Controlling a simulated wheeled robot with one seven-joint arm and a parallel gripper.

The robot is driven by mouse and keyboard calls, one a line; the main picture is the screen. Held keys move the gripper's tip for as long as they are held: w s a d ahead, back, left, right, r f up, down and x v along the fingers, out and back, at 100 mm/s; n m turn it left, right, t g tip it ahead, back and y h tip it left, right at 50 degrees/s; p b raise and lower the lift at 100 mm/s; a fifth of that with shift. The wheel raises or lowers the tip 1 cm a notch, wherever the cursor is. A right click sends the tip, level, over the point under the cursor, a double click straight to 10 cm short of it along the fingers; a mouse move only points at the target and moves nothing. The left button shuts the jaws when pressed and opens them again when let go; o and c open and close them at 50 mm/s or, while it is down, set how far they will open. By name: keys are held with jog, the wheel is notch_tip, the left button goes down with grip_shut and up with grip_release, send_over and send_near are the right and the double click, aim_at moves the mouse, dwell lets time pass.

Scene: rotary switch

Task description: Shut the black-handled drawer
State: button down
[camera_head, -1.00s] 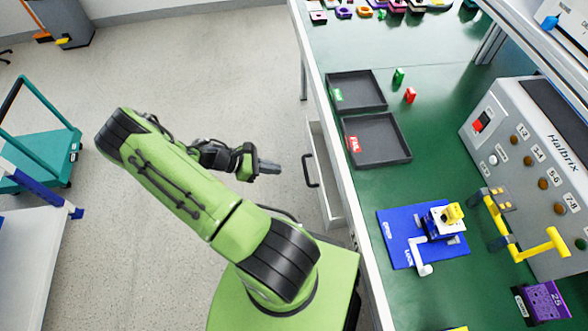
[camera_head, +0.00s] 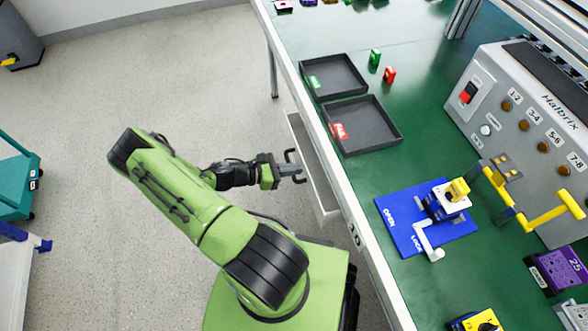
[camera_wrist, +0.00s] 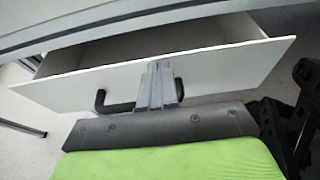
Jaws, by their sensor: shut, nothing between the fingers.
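The white drawer (camera_head: 318,182) sits under the green-topped bench, pulled out some way; its open inside shows at the top of the wrist view, behind the front panel (camera_wrist: 230,58). Its black handle (camera_head: 289,157) is on the front panel and also shows in the wrist view (camera_wrist: 121,107). My gripper (camera_head: 299,174) is shut and empty, its fingers pointing at the drawer front. In the wrist view the closed fingers (camera_wrist: 157,85) overlap the middle of the handle and the panel. I cannot tell whether they touch it.
The bench edge (camera_head: 333,170) runs just above the drawer. Two black trays (camera_head: 392,141), a blue switch board (camera_head: 392,238) and a grey control panel (camera_head: 500,110) stand on the bench. A teal cart (camera_head: 15,185) is at far left. The floor between is clear.

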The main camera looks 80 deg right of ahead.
jog(key=shift+s+d, duration=0.1)
jog(key=shift+s, duration=0.1)
jog(key=s, duration=0.1)
jog(key=s+d, duration=0.1)
jog(key=s, duration=0.1)
jog(key=s+d+p, duration=0.1)
jog(key=shift+s+d+r, duration=0.1)
jog(key=shift+s+d, duration=0.05)
jog(key=shift+d, duration=0.1)
